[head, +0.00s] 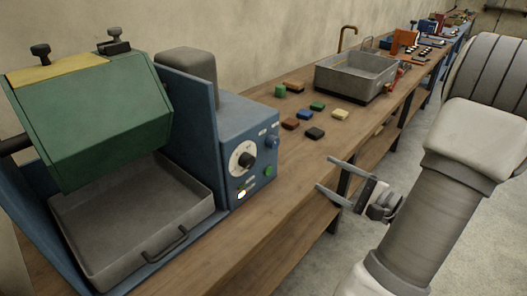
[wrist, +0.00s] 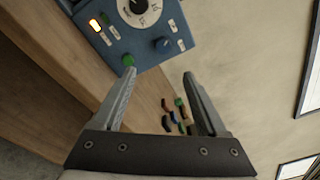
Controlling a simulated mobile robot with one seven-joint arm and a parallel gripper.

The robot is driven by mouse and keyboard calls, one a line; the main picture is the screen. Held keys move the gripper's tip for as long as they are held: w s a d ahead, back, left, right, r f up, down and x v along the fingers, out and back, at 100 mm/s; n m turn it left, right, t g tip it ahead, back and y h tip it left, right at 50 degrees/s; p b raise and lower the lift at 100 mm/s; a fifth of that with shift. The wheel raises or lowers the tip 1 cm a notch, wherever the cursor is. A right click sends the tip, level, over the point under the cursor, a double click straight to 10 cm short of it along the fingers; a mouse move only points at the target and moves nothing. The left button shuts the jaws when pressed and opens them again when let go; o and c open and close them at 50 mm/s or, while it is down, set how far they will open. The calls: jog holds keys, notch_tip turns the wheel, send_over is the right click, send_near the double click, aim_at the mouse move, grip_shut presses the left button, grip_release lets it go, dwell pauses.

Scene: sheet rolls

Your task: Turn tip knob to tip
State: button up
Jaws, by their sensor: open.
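The labels are too small to read, so I cannot tell which one is the tip knob.
The green drum (head: 105,125) hangs above a grey tray (head: 130,215) with a handle. Several coloured blocks (head: 315,133) lie on the wooden bench (head: 285,175) beyond the box, before a grey sink (head: 355,75). The space between gripper and panel looks free.

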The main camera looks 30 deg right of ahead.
aim_at(276, 144)
jog(key=x, duration=1.1)
jog(key=b+x, duration=0.1)
jog(key=x, duration=0.5)
jog(key=shift+w+d+r, duration=0.15)
jog(key=shift+d, duration=0.15)
jog(key=shift+m, duration=0.3)
grip_shut()
